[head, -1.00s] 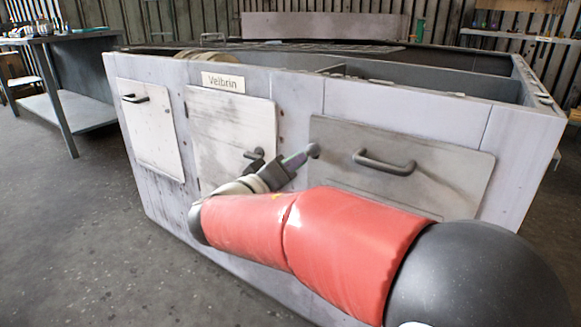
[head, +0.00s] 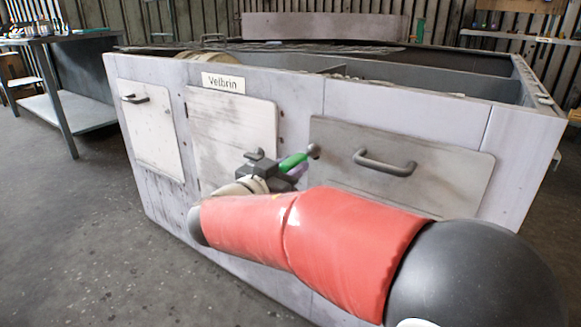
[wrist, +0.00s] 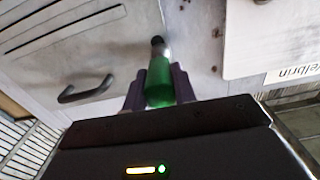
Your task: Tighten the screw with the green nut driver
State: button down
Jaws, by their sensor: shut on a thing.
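My gripper (head: 272,172) is shut on the green nut driver (head: 292,162) in front of the grey housing. In the wrist view the green handle (wrist: 158,82) sits between the two fingers, and its dark tip points at the panel. In the head view the tip meets or nearly meets a round dark screw head (head: 314,151) at the left edge of the right-hand cover; I cannot tell whether it is fully seated. In the wrist view the screw is hidden behind the tip.
The right cover's handle (head: 385,163) sticks out right of the screw. A middle door (head: 225,125) under the "Velbrin" label (head: 222,82) and a left door (head: 145,130) are close by. A workbench (head: 75,100) stands at the far left, with open floor before it.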

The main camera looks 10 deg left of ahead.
jog(key=shift+s, duration=0.15)
jog(key=v, duration=1.2)
jog(key=shift+s+a, duration=0.2)
jog(key=shift+s, duration=0.1)
